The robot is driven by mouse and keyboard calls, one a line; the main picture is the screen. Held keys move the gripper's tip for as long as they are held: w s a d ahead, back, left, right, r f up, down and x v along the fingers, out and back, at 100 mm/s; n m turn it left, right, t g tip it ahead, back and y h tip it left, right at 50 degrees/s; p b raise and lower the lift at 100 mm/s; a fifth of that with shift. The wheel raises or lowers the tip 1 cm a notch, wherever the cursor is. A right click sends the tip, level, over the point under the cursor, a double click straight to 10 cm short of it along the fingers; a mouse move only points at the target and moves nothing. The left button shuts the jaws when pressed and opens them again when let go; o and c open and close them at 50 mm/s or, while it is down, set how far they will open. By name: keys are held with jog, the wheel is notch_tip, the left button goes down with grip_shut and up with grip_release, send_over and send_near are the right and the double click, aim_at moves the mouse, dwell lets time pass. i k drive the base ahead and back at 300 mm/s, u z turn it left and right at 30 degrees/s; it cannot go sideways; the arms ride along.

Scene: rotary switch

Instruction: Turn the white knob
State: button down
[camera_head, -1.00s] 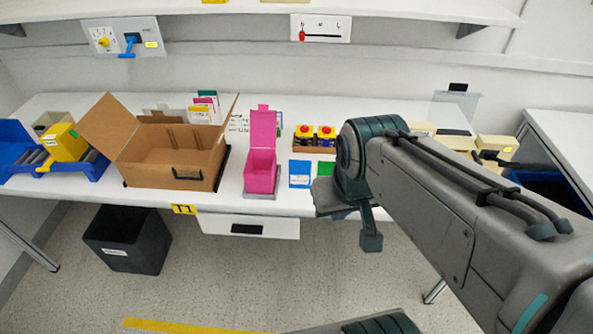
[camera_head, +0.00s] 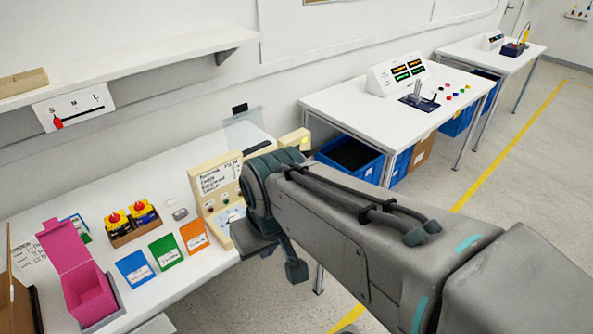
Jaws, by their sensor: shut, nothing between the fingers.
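I cannot make out a white knob for certain in this view. My gripper (camera_head: 296,270) appears as a small dark piece hanging below the arm's end, in front of the table edge. It looks shut and empty, apart from the panel.
Blue, green and orange cards (camera_head: 164,251) lie left of the panel. Behind them is a tray of red-topped yellow buttons (camera_head: 132,222). A pink box (camera_head: 88,293) stands at the left. A slider sign (camera_head: 74,107) hangs under the shelf. Another white table (camera_head: 345,100) stands behind, with floor between.

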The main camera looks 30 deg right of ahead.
aim_at(232, 216)
jog(key=z, duration=0.3)
jog(key=k, duration=0.5)
jog(key=u, duration=0.65)
jog(key=k, duration=0.75)
jog(key=z, duration=0.7)
jog(key=i, duration=1.9)
jog(key=u, duration=0.7)
